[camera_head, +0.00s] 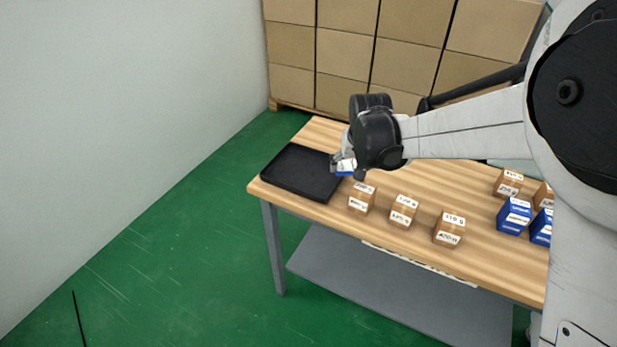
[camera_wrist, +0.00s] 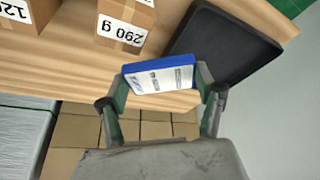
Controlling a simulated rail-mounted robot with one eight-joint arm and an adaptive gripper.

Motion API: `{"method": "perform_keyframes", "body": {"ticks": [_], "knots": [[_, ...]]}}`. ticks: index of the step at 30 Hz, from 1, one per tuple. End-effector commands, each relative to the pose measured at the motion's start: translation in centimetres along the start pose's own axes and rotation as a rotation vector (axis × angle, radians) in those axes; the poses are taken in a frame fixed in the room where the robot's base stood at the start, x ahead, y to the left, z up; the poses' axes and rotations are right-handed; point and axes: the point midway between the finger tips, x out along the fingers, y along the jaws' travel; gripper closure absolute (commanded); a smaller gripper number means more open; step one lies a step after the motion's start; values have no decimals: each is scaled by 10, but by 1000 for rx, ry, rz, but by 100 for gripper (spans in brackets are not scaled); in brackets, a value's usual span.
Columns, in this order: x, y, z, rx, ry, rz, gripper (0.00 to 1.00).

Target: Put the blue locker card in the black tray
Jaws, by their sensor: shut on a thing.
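My gripper (camera_wrist: 160,82) is shut on the blue locker card (camera_wrist: 158,79), a flat blue box with a white printed face, held between its two fingers in the wrist view. The black tray (camera_head: 284,192) lies at the left end of the wooden table. The card is just right of the tray's right edge. The tray also shows beyond the card at upper right in the wrist view (camera_wrist: 222,45). It looks empty.
Several small brown boxes with weight labels stand along the table front; the nearest (camera_head: 362,197) is close to the tray. Blue boxes (camera_head: 514,216) stand at the right of the table (camera_head: 330,214). Large cartons (camera_head: 345,52) are stacked behind. Floor left of the table is clear.

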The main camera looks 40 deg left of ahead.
Motion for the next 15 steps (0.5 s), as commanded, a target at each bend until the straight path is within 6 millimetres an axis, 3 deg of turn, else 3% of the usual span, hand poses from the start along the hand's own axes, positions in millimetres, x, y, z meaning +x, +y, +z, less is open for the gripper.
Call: {"method": "perform_keyframes", "body": {"ticks": [1, 6, 10, 15], "knots": [[2, -31, -2, -42, 0, -17, 60], [-3, -109, -5, -147, 0, -60, 60], [-7, -144, -4, -195, 0, -80, 60], [-6, -160, -7, -219, 0, -90, 60]]}}
